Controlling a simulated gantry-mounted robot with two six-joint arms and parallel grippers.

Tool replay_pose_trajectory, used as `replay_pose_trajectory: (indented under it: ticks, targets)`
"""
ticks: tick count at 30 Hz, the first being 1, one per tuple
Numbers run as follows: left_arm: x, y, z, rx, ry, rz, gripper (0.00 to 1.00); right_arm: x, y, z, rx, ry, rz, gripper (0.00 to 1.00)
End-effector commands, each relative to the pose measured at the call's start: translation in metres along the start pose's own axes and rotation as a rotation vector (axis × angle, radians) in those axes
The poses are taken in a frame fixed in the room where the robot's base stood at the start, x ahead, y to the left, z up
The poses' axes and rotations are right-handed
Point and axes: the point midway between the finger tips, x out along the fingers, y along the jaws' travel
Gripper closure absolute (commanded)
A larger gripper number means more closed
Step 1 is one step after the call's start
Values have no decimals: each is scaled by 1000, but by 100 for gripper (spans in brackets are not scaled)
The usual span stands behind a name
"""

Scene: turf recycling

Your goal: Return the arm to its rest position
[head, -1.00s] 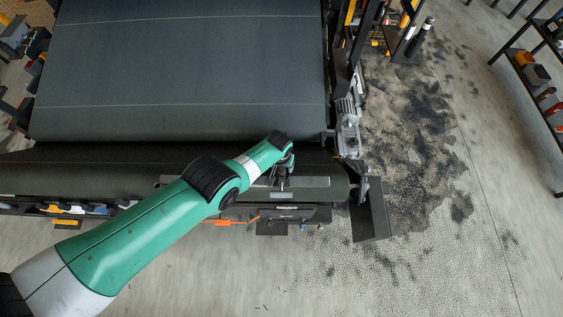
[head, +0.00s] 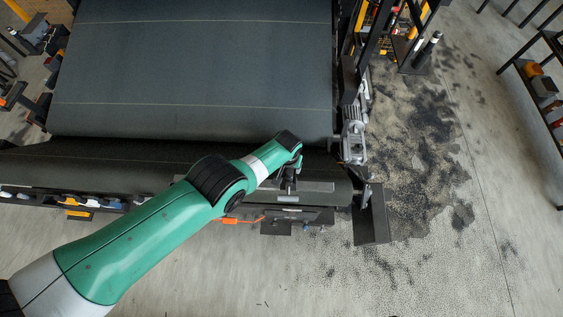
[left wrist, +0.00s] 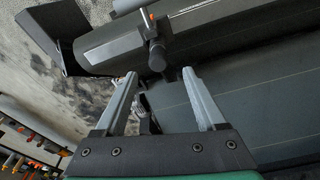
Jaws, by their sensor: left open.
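My left arm, green with black joints, comes in from the lower left of the head view. It reaches to the front edge of the conveyor (head: 200,70). My left gripper (head: 288,188) hangs at the end of the arm, by a grey metal plate (head: 315,187) at the roller's right end. In the left wrist view its two grey fingers (left wrist: 162,95) are spread apart with nothing between them. The conveyor belt and roller (left wrist: 120,38) lie beyond the fingertips in that view. My right gripper does not show.
A motor (head: 354,140) and dark frame posts stand at the conveyor's right side. A dark angled chute (head: 371,222) sits at its front right corner. Dark crumbs and sandy debris (head: 420,140) cover the floor at right. Shelves (head: 545,85) stand at far right. The front floor looks clear.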

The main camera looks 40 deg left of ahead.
Motion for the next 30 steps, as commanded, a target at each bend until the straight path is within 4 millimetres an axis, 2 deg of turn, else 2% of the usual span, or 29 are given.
replay_pose_trajectory:
  ticks: [23, 26, 29, 30]
  targets:
    - [3, 2, 2, 4, 4, 2, 28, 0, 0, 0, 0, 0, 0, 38]
    - [-16, 17, -34, 0, 105, 44, 28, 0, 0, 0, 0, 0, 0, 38]
    - [-57, 40, -90, -8, 274, 117, 28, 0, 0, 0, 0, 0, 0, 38]
    - [-81, 49, -114, -9, 354, 152, 28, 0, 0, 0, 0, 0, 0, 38]
